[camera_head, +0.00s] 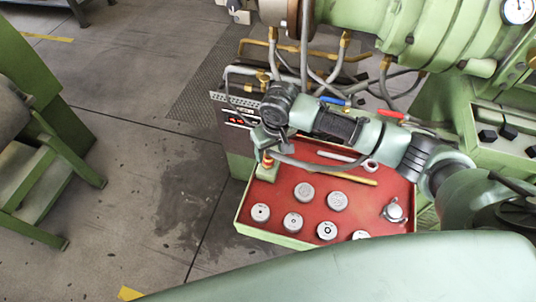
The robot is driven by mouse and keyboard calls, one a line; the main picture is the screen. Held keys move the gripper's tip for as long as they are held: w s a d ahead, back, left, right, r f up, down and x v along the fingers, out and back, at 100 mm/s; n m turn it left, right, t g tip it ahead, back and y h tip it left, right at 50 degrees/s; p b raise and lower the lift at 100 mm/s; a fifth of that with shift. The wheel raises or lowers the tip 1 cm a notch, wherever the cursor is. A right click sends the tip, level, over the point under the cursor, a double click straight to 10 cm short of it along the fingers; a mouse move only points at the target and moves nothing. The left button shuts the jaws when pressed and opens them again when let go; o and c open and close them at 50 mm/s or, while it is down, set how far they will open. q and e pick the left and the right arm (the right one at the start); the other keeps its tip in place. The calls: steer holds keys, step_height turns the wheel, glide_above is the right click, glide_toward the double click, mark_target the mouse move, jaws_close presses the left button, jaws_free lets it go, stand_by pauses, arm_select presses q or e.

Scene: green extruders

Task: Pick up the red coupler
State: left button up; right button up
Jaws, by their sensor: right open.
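A small red-orange piece (267,163), which looks like the red coupler, shows at the left back corner of the red tray (285,217). It is partly hidden by my right gripper (266,151). My right arm reaches in from the right, across the back of the tray, and its gripper points down just above the piece. The gripper is open; I cannot tell whether its fingers touch the piece or stand around it. My left gripper is not in view.
Several round grey metal parts (337,201) stand in the tray. A yellow rod (347,176) and a metal tool (343,157) lie at its back. Green machinery with hoses (371,30) rises behind. The floor (160,190) left of the tray is clear.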

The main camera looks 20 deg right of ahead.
mark_target(269, 152)
steer(key=f, duration=0.2)
steer(key=shift+w+a+f, duration=0.15)
steer(key=shift+w+f, duration=0.2)
steer(key=shift+f, duration=0.05)
steer(key=shift+w+f, duration=0.15)
steer(key=shift+f, duration=0.6)
jaws_close()
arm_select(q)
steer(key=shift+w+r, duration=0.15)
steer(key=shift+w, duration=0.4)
arm_select(e)
steer(key=shift+r, duration=0.15)
